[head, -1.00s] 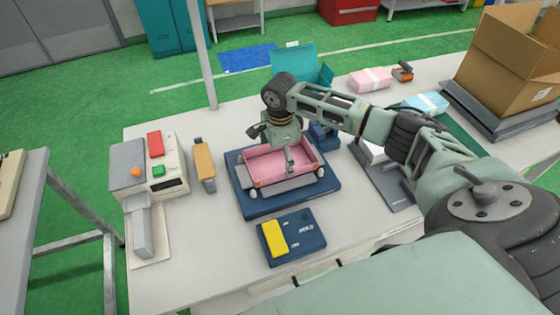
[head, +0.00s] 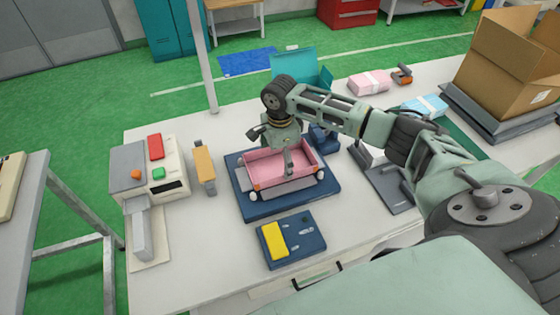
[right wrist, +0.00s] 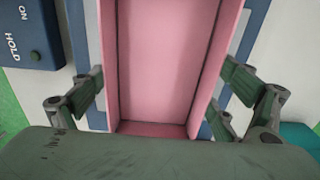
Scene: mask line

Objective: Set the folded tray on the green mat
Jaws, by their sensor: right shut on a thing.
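The folded tray (head: 262,171) is pink and open-topped. It sits at the dark blue forming base (head: 262,209) in the middle of the table, between grey flaps. My right gripper (head: 289,166) reaches down over it and is shut on it, one finger showing against the near wall. In the right wrist view the tray (right wrist: 165,70) runs lengthwise between the two fingers (right wrist: 160,95), one at each outer side. The green mat (head: 458,138) is a dark strip on the right of the table, mostly hidden by my right arm. My left gripper is not in view.
A blue control panel (head: 292,247) with a yellow button lies in front of the base. A grey machine (head: 128,163) with red and green buttons stands left. Pink and light blue packs (head: 370,82) lie behind my arm. A cardboard box (head: 512,55) stands far right.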

